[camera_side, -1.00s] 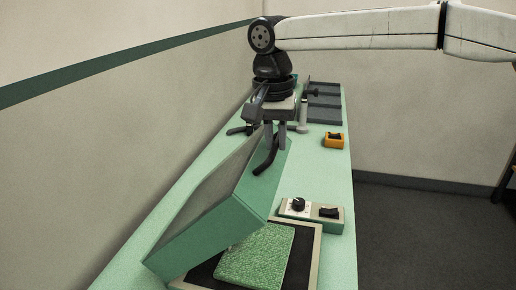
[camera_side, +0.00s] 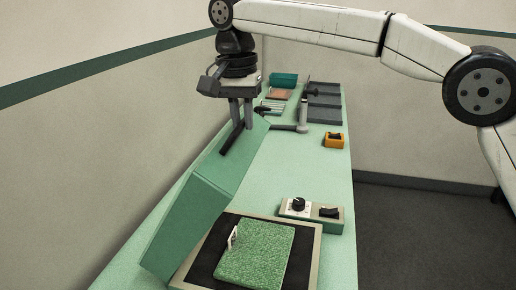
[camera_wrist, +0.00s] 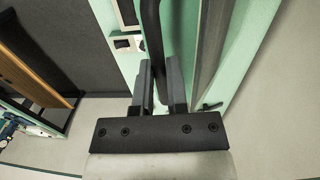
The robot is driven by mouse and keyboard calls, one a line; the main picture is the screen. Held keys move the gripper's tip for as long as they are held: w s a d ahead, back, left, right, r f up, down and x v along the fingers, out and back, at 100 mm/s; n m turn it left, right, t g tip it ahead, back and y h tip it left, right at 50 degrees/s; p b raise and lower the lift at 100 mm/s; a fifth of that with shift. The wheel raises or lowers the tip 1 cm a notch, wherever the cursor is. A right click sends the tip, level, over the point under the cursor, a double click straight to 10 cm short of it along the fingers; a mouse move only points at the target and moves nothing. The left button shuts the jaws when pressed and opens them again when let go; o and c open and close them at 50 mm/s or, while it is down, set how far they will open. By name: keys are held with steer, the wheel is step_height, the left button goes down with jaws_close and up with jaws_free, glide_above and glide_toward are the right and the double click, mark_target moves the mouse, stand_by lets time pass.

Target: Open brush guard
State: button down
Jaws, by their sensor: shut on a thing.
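The brush guard (camera_side: 190,215) is a green box-like cover, tilted up steeply at the left of the bed. Its black bar handle (camera_side: 231,138) sticks out near its upper end. My gripper (camera_side: 241,118) is shut on this handle from above. In the wrist view, the dark handle bar (camera_wrist: 152,35) passes between the fingers of my gripper (camera_wrist: 160,85). A textured green pad (camera_side: 258,255) lies uncovered on the black, pale-framed bed below the guard. A small white piece (camera_side: 232,237) stands at the pad's left edge.
An orange block (camera_side: 333,140), grey trays (camera_side: 322,108) and a teal bin (camera_side: 284,80) stand farther back. The wall is close on the left.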

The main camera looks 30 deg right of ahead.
steer(key=shift+w+a, duration=0.7)
steer(key=shift+a, duration=0.2)
steer(key=c, duration=0.6)
jaws_free()
steer(key=shift+w, duration=0.1)
steer(key=shift+c, duration=0.2)
steer(key=shift+r, duration=0.15)
steer(key=shift+s+d, duration=0.2)
steer(key=shift+d, duration=0.1)
